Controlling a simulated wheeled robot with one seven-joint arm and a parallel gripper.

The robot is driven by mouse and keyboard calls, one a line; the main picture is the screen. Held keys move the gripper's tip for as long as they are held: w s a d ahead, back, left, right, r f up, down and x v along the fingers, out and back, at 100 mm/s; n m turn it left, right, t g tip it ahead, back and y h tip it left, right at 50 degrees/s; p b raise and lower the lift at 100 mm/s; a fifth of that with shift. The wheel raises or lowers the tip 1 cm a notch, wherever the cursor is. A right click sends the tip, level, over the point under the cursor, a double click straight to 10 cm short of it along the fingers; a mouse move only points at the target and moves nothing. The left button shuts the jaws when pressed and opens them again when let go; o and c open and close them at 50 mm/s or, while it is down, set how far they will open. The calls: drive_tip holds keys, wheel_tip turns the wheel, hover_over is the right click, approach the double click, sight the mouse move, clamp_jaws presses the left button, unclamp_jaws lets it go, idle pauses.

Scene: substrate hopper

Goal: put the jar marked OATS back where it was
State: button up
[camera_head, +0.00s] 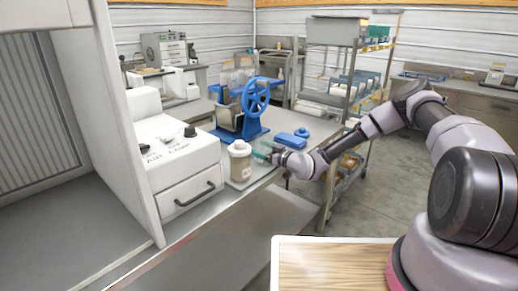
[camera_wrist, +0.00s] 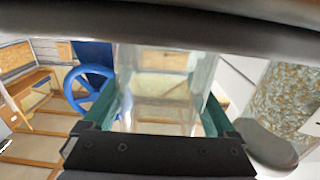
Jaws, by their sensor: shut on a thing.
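My gripper (camera_head: 265,150) is low over the bench, at the right side of a pale-lidded jar (camera_head: 240,163) with tan contents. In the wrist view, the teal fingers of my gripper (camera_wrist: 165,115) are shut on a clear, see-through vessel (camera_wrist: 165,80). It looks empty where it shows. A container of coarse tan grains (camera_wrist: 285,95) stands to the right of the fingers, apart from the clear vessel. I cannot read OATS on any of these, and cannot tell which one bears that name. In the head view the clear vessel is mostly hidden.
A blue hand-wheel machine (camera_head: 245,108) stands behind the jar; its wheel shows in the wrist view (camera_wrist: 88,92). A blue box (camera_head: 288,140) lies to the right. The bench's front edge (camera_head: 205,228) is close.

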drive_tip(key=o, duration=1.4)
drive_tip(key=shift+f, duration=0.1)
